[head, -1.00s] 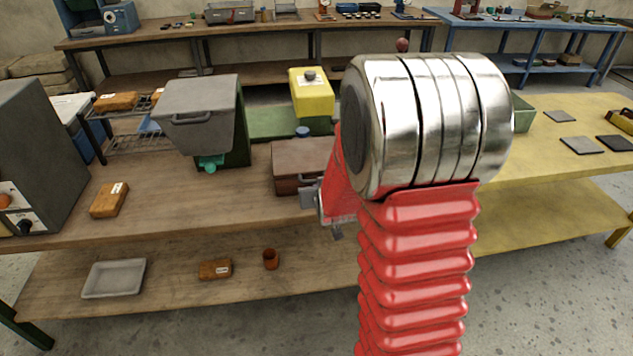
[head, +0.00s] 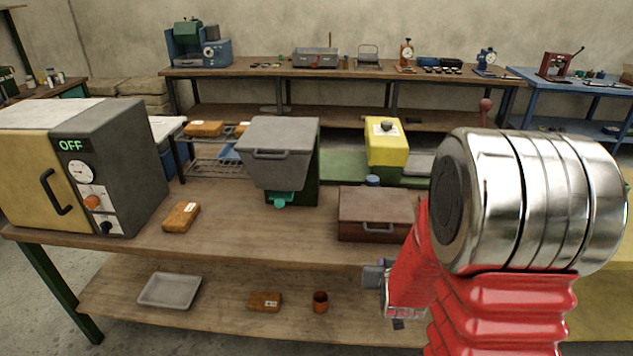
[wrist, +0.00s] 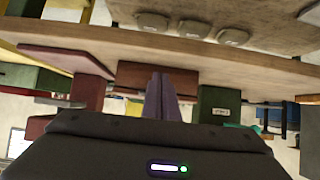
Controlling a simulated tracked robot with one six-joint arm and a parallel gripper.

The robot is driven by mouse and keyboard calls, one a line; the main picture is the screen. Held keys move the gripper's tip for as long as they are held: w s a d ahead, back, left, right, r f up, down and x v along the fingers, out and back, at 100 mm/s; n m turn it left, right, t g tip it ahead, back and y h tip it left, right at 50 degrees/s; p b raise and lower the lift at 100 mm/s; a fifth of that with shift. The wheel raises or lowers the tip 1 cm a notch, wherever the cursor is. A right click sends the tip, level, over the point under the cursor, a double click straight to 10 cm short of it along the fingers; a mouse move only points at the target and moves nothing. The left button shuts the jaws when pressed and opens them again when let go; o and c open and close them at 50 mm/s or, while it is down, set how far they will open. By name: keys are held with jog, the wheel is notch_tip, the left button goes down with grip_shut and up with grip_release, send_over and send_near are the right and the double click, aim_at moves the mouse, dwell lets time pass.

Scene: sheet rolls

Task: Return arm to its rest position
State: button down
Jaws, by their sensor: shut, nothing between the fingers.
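My arm, red with a large silver joint, rises at the right of the head view. My gripper (head: 376,277) shows small and partly hidden behind the red arm link, in front of the wooden bench's (head: 150,248) front edge and below a brown box with a handle (head: 376,216). In the wrist view my gripper's fingers (wrist: 162,97) are together with nothing between them. That view looks upside down toward the bench edge. The fingers appear clear of the bench, but the exact gap cannot be told.
An oven (head: 85,165) marked OFF stands at the bench's left. A grey hopper-like bin (head: 278,150), a yellow box (head: 386,148) and a brown package (head: 181,217) are on the bench. The lower shelf holds a grey tray (head: 170,290), a package (head: 265,301) and a cup (head: 320,302).

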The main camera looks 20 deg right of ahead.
jog(key=shift+f, duration=0.1)
jog(key=s+a+f+g+y, duration=0.25)
jog(key=s+a+g, duration=0.3)
jog(key=s, duration=0.45)
jog(key=s+a+r+n, duration=0.1)
jog(key=s+a+r, duration=0.3)
jog(key=r, duration=0.3)
jog(key=s+a+r+n+y, duration=0.1)
jog(key=s+a+r, duration=0.3)
jog(key=r, duration=0.3)
jog(key=s+a+r+n, duration=0.2)
jog(key=s+a+r, duration=0.2)
jog(key=r, duration=0.4)
jog(key=shift+s+a, duration=0.15)
jog(key=shift+a, duration=0.35)
jog(key=shift+t, duration=0.25)
